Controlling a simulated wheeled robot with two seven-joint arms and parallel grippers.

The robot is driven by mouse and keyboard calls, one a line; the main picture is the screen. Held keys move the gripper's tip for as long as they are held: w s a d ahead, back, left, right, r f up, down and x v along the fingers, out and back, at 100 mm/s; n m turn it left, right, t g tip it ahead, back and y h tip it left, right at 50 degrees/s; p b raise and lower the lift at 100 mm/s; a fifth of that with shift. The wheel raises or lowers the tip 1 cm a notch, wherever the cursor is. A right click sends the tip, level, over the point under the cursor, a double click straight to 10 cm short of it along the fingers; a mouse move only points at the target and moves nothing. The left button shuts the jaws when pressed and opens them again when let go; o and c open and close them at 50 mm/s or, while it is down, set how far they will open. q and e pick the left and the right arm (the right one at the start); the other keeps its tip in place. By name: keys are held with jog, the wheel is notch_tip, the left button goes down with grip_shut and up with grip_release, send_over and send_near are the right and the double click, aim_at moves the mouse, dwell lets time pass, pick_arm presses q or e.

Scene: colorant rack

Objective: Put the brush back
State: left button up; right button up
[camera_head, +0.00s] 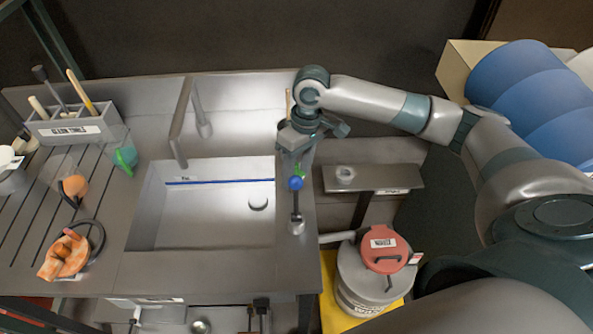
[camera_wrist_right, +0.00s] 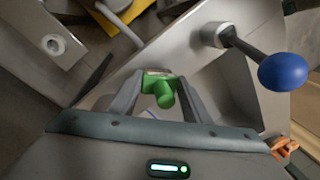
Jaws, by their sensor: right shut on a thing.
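My right gripper (camera_head: 300,155) points down over the right rim of the sink. In the right wrist view its fingers (camera_wrist_right: 157,88) are shut on a green piece (camera_wrist_right: 162,90). The green piece (camera_head: 300,171) also shows small in the head view. It may be part of the brush, but its full shape is hidden. A thin tan stick (camera_head: 289,102) shows beside the gripper; whether it joins the green piece I cannot tell. A grey tool holder (camera_head: 55,138) with wooden-handled tools stands at the back left. My left gripper is not in view.
A blue-knobbed lever (camera_head: 295,183) stands close to my right gripper, on the sink's right rim; it also shows in the wrist view (camera_wrist_right: 282,71). The sink basin (camera_head: 215,215) is open. A clear cup with a green item (camera_head: 125,157) and orange items (camera_head: 64,257) lie left.

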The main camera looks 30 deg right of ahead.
jog(key=shift+f, duration=0.2)
jog(key=o, duration=1.4)
jog(key=shift+w+d+r, duration=0.1)
jog(key=shift+d+r, duration=0.05)
jog(key=shift+r, duration=0.5)
jog(key=r+b, duration=0.1)
jog(key=r, duration=0.2)
jog(key=d+r+b, duration=0.1)
jog(key=r, duration=0.3)
jog(key=d+r, duration=0.1)
jog(key=r, duration=0.2)
jog(key=shift+w+r+b, duration=0.3)
jog(key=shift+r+b, duration=0.05)
jog(key=shift+b, duration=0.05)
